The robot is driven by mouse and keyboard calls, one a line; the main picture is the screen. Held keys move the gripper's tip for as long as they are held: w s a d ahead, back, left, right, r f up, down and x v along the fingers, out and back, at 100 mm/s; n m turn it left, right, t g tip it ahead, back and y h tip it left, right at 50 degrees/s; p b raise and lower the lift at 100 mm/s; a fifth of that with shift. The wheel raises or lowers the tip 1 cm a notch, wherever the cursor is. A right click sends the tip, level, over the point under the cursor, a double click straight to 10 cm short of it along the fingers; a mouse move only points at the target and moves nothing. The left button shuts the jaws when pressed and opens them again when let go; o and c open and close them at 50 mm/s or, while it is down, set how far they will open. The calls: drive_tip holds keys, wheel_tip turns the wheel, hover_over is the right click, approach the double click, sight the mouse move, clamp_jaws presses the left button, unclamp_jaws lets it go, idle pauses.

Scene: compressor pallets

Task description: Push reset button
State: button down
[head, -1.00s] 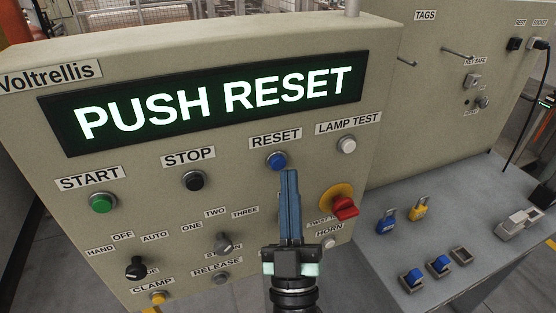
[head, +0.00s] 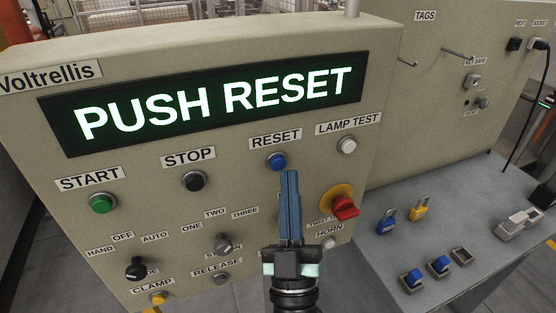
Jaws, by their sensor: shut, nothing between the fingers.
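The blue reset button (head: 277,162) is on the beige control panel (head: 130,235), under the label RESET (head: 275,139). The display (head: 215,103) above it reads PUSH RESET in lit letters. My gripper (head: 289,174) is shut and empty, with its blue fingers pointing up the panel. In the picture the fingertips are just below and slightly right of the reset button. The button's face is in plain view. I cannot tell how far the tips are from the panel.
Near the reset button are the black stop button (head: 194,181), white lamp test button (head: 346,144), green start button (head: 102,202) and red twist knob (head: 345,208). Blue (head: 387,221) and yellow (head: 420,209) padlocks lie on the grey shelf (head: 375,262) at right.

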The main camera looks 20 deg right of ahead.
drive_tip(key=shift+w, duration=0.2)
idle(0.5)
drive_tip(key=shift+w+b, duration=0.3)
drive_tip(key=shift+b, duration=0.15)
drive_tip(key=shift+w+b, duration=0.4)
drive_tip(key=shift+w, duration=0.1)
idle(0.4)
drive_tip(key=shift+s, duration=1)
drive_tip(key=s+p, duration=0.1)
drive_tip(key=s, duration=0.5)
drive_tip(key=shift+d, duration=0.15)
idle(0.6)
